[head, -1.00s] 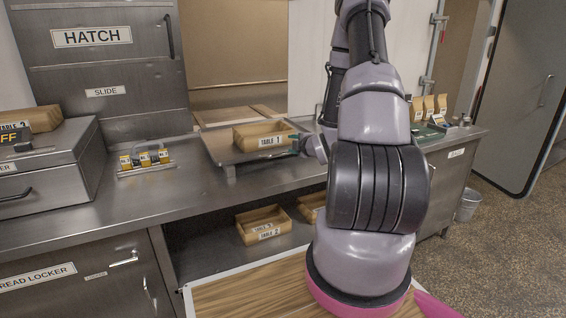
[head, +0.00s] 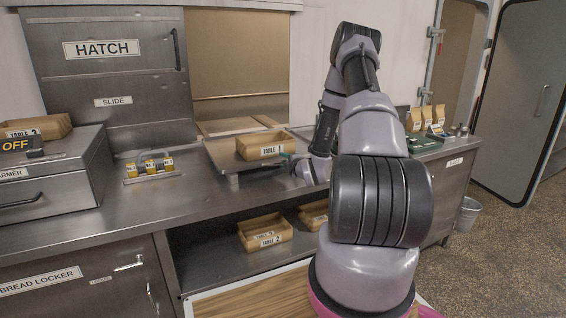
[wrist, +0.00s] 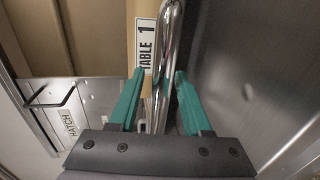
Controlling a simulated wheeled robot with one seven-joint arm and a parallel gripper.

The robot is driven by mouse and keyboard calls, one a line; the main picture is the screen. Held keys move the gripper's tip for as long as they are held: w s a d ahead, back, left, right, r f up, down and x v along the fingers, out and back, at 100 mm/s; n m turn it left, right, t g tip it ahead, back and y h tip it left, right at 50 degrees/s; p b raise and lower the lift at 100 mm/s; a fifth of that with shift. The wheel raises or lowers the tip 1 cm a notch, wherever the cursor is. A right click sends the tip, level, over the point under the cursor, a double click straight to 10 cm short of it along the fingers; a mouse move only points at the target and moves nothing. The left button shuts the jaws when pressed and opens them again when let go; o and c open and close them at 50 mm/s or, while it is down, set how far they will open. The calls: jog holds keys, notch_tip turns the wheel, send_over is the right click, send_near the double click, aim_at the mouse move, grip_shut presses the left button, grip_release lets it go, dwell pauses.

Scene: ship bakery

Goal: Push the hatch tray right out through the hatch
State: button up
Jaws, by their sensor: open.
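The hatch tray (head: 223,157) is a grey metal tray on the counter, in front of the open hatch. A tan box labelled TABLE 1 (head: 262,145) sits on it; the box also shows beyond my fingers in the wrist view (wrist: 146,50). My gripper (head: 290,161) is at the tray's right side, partly hidden by my arm. In the wrist view my two teal fingers (wrist: 159,74) are open. A chrome bar (wrist: 168,40) runs between them in the picture; I cannot tell whether they touch it.
The hatch opening (head: 240,60) is behind the tray, with a sill (head: 230,126) at its foot. The slide panel (head: 112,80) stands left of it. Yellow number tags (head: 150,166) stand left of the tray. TABLE 2 box (head: 265,230) is on the shelf below. Paper bags (head: 427,117) are at right.

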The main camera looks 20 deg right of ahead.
jog(key=shift+w, duration=0.45)
grip_shut()
jog(key=shift+f, duration=0.1)
dwell(1.0)
